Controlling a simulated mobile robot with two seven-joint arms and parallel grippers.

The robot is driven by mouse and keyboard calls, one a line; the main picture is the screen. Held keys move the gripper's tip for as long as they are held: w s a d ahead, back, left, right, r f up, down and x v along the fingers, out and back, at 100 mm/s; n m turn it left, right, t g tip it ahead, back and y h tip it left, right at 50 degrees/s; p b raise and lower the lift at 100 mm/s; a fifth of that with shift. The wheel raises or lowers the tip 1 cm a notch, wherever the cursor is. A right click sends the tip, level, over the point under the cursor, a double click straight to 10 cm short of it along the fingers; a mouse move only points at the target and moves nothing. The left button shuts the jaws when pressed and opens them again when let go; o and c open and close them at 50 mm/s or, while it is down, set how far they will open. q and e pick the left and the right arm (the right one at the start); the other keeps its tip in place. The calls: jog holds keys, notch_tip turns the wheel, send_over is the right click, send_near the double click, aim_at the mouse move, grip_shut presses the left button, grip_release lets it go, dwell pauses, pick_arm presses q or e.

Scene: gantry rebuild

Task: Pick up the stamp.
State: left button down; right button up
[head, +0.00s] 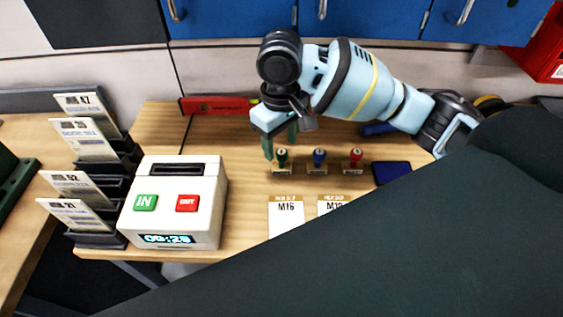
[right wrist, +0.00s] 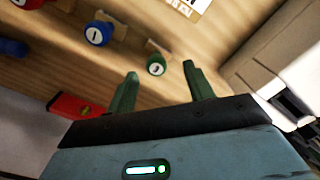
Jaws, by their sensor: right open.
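Three stamps stand in a row on the wooden bench: a green one (head: 282,157), a blue one (head: 319,158) and a red one (head: 356,157). My right gripper (head: 280,145) is open over the green stamp, with its green fingers pointing down. In the right wrist view, the round top of the green stamp (right wrist: 156,65) shows between the open fingertips (right wrist: 160,73) and a little beyond them. The blue stamp (right wrist: 97,33) and part of the red stamp (right wrist: 28,3) lie to the left there. Nothing is held. My left gripper is out of view.
A white time clock (head: 172,205) with green and red buttons stands left of the stamps. Card racks (head: 95,215) stand farther left. A red level (head: 215,105) lies behind, a dark blue pad (head: 391,172) to the right. White cards (head: 286,219) lie in front.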

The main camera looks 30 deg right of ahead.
aim_at(282, 151)
jog(key=shift+w+d+f, duration=0.15)
jog(key=shift+f, duration=1.15)
jog(key=shift+w+d+f, duration=0.1)
jog(key=shift+f, duration=1.15)
jog(key=c, duration=1.1)
jog(key=shift+r, duration=0.1)
jog(key=shift+r, duration=0.4)
jog(key=r, duration=0.1)
jog(key=s+r, duration=0.1)
jog(key=shift+a+r, duration=0.25)
jog(key=shift+r, duration=0.05)
jog(key=shift+o, duration=0.2)
jog(key=s+a, duration=0.2)
jog(key=s, duration=0.3)
jog(key=s+a, duration=0.3)
jog(key=s, duration=0.2)
jog(key=s+a, duration=0.2)
jog(key=s, duration=0.3)
jog(key=shift+s+a, duration=0.15)
jog(key=shift+a, duration=0.05)
